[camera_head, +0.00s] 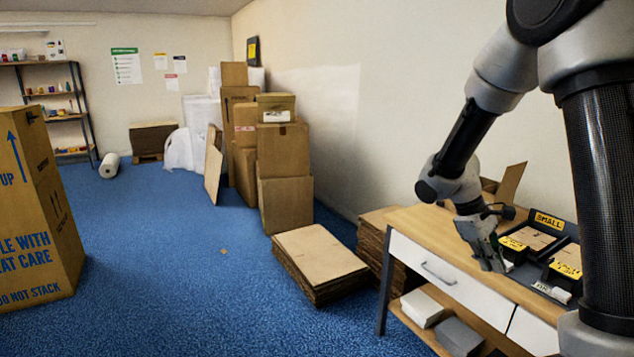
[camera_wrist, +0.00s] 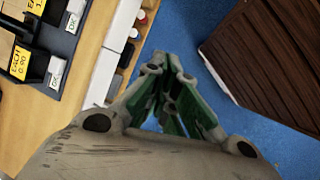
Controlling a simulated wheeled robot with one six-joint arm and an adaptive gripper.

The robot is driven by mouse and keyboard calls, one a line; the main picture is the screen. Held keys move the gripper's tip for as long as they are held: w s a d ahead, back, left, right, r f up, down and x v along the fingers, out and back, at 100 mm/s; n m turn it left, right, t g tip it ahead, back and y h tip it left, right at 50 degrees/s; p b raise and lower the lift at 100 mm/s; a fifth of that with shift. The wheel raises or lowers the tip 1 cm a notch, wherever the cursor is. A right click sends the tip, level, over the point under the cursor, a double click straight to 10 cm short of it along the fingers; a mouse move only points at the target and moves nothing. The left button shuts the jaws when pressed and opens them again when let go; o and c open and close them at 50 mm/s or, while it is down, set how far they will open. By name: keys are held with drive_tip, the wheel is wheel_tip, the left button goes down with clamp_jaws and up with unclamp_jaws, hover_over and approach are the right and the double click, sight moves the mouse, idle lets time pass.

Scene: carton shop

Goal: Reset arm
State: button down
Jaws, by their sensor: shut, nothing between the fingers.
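My gripper (camera_head: 497,262) is at the end of my arm, above the front edge of the wooden table (camera_head: 426,221) in the head view. It points downward, just left of the black tray with the labelled compartments. In the wrist view my gripper (camera_wrist: 172,70) has its fingers drawn together, with nothing between them, over the blue floor beside the table edge.
The black tray (camera_head: 566,229) holds small cartons and yellow labels. An open carton (camera_head: 511,183) stands behind my gripper. Flat cardboard stacks (camera_head: 318,261) lie left of the table. A large carton (camera_head: 37,205) stands far left. The blue floor (camera_head: 168,262) between is mostly clear.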

drive_tip(key=s+a+r+m+t+y, duration=0.2)
drive_tip(key=s+r+m+t, duration=0.1)
drive_tip(key=s+r, duration=0.5)
drive_tip(key=s+a+r+m+t+y, duration=0.2)
drive_tip(key=s+r+m+t+y, duration=0.1)
drive_tip(key=s+r, duration=0.6)
drive_tip(key=shift+s+m+t, duration=0.4)
drive_tip(key=shift+s+m, duration=0.1)
drive_tip(key=shift+s, duration=0.55)
drive_tip(key=shift+a, duration=0.1)
